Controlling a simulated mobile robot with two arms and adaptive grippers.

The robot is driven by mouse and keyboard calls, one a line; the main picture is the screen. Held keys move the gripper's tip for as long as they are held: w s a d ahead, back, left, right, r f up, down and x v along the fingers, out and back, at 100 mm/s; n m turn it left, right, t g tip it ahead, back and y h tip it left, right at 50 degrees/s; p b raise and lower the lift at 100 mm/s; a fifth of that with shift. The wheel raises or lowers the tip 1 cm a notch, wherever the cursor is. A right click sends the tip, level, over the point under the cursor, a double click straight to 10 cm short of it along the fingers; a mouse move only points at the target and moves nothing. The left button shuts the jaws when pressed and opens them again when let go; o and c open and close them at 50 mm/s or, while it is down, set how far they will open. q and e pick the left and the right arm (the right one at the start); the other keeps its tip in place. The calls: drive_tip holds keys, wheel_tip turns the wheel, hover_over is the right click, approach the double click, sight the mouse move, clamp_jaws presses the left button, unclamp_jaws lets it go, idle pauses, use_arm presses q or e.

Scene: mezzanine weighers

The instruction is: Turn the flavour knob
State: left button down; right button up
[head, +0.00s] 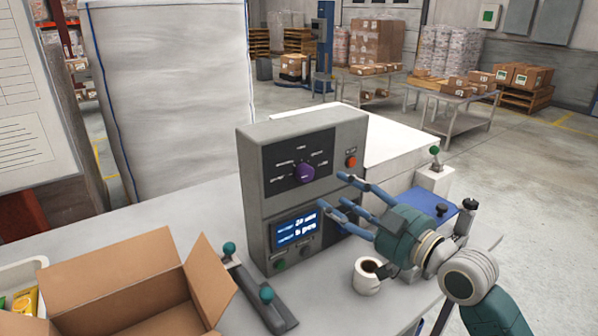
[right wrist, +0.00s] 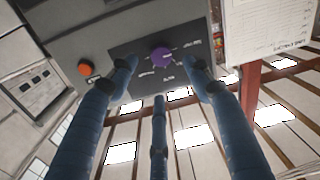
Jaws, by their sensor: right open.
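The flavour knob (head: 304,172) is purple and sits on a dark dial plate with printed labels, on the upper front of a grey control box (head: 255,190). In the right wrist view the knob (right wrist: 160,57) shows ahead of my fingers, near the top middle. My right gripper (head: 335,192) is open, its blue fingers spread just right of the knob and in front of the box. In the right wrist view the open fingers (right wrist: 162,75) reach toward the dial plate, apart from the knob as far as I can see. My left gripper is not in view.
A red-orange button (head: 351,161) is right of the knob. A lit display (head: 296,228) is below. An open cardboard box (head: 130,285) and a lever unit (head: 258,290) stand at the left front.

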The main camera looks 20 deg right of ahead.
sight(308, 175)
drive_tip(key=x, duration=0.2)
drive_tip(key=p+x, duration=0.1)
drive_tip(key=x, duration=0.1)
drive_tip(key=r+p+x, duration=0.1)
drive_tip(key=x, duration=0.1)
drive_tip(key=shift+w, duration=0.1)
drive_tip(key=shift+p+x, duration=0.45)
drive_tip(key=shift+x, duration=1.1)
drive_tip(key=shift+f, duration=0.2)
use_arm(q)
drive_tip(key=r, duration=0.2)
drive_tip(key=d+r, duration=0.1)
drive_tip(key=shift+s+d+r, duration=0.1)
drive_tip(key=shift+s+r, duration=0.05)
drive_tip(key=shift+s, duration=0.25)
use_arm(e)
drive_tip(key=c, duration=0.8)
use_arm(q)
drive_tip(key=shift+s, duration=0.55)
use_arm(e)
drive_tip(key=c, duration=0.4)
